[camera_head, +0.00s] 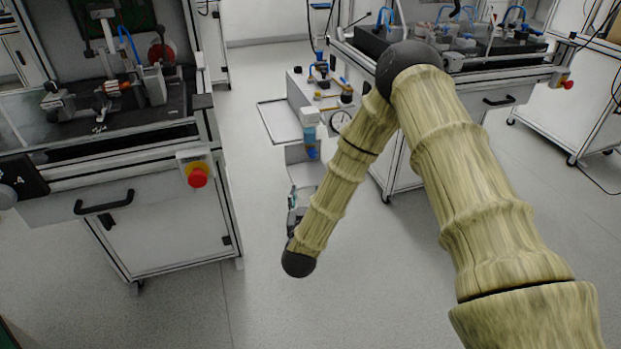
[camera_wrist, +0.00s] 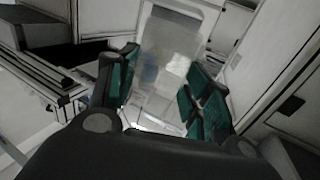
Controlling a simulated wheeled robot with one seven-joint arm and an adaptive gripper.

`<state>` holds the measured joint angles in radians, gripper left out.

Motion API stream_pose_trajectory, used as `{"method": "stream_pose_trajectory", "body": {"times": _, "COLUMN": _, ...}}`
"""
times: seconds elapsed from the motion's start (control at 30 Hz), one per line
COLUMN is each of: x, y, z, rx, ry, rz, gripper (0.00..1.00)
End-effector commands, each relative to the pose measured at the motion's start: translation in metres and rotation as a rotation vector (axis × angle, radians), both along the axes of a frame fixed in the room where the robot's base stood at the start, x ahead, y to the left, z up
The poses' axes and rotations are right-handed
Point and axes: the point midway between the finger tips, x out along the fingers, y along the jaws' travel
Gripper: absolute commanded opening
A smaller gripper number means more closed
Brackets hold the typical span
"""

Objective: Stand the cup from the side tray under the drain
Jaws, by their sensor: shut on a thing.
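My gripper (camera_wrist: 160,98) has green-padded fingers, one on each side of a pale, see-through cup (camera_wrist: 163,75), and is shut on it. The cup is faint against the light background, and I cannot tell how far it tilts. In the head view my gripper (camera_head: 293,208) shows only partly behind my arm, low beside the small white unit. The side tray (camera_head: 270,121) is a thin flat plate on the left of that unit, and its visible part is bare. A clear bowl with blue parts (camera_head: 310,135), likely the drain, hangs at the unit's front, above a lower shelf (camera_head: 303,172).
The white unit (camera_head: 300,88) carries a gauge (camera_head: 340,120) and blue fittings. A workbench with a red stop button (camera_head: 197,176) stands at the left. Another bench (camera_head: 485,75) stands behind my arm at the right.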

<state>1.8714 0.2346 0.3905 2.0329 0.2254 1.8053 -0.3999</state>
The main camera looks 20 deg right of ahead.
Motion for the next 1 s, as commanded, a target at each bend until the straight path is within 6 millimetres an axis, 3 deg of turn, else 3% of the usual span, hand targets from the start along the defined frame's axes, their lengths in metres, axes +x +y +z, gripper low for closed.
{"method": "stream_pose_trajectory", "body": {"times": 0.17, "x": 0.023, "y": -0.01, "z": 0.0, "rx": 0.0, "ry": -0.005, "rz": -0.011, "gripper": 0.28}}
{"method": "stream_pose_trajectory", "body": {"times": 0.63, "x": 0.11, "y": -0.043, "z": 0.0, "rx": 0.0, "ry": -0.004, "rz": -0.01, "gripper": 0.28}}
{"method": "stream_pose_trajectory", "body": {"times": 1.0, "x": 0.136, "y": -0.052, "z": 0.0, "rx": 0.0, "ry": -0.003, "rz": -0.008, "gripper": 0.28}}
